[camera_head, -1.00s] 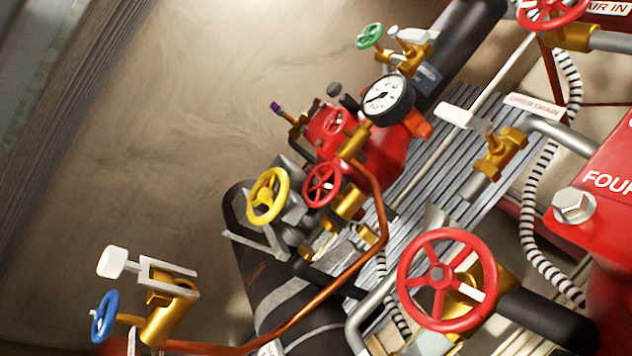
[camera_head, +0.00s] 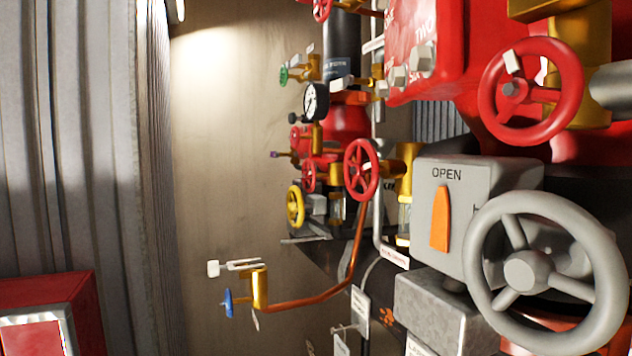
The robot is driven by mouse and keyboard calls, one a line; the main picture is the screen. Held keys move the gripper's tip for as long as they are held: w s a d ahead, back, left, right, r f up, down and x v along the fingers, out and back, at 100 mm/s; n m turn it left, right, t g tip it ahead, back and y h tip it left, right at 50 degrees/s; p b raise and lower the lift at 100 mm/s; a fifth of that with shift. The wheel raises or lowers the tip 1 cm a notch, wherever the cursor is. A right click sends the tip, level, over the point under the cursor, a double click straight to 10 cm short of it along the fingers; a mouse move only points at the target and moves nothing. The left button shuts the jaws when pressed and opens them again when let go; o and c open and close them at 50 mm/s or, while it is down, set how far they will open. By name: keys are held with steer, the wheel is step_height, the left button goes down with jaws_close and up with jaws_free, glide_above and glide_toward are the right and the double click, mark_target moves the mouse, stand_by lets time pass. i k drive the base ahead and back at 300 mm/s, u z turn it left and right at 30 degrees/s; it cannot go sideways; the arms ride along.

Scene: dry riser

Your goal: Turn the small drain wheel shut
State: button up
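Several small handwheels show, and I cannot read a label that says which is the drain wheel. A small blue wheel (camera_head: 228,304) sits low on a brass valve (camera_head: 259,288) with a white-ended bracket, at the end of a copper pipe (camera_head: 318,298). A small yellow wheel (camera_head: 290,207) stands above and right of it. Small red wheels are nearby, one at mid height (camera_head: 309,176) and a larger one (camera_head: 350,170) further right. A small green wheel (camera_head: 283,76) is higher up. My gripper is not in view.
A large grey handwheel (camera_head: 525,270) and a grey box marked OPEN (camera_head: 440,175) with an orange pointer stand close at right. A large red wheel (camera_head: 509,88) is above. A red box (camera_head: 45,310) is at lower left. Open space lies left of the blue wheel.

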mark_target(307, 176)
steer(key=u, duration=0.05)
steer(key=k, duration=1.15)
steer(key=u, duration=0.8)
steer(key=i, duration=1.85)
steer(key=z, duration=1.3)
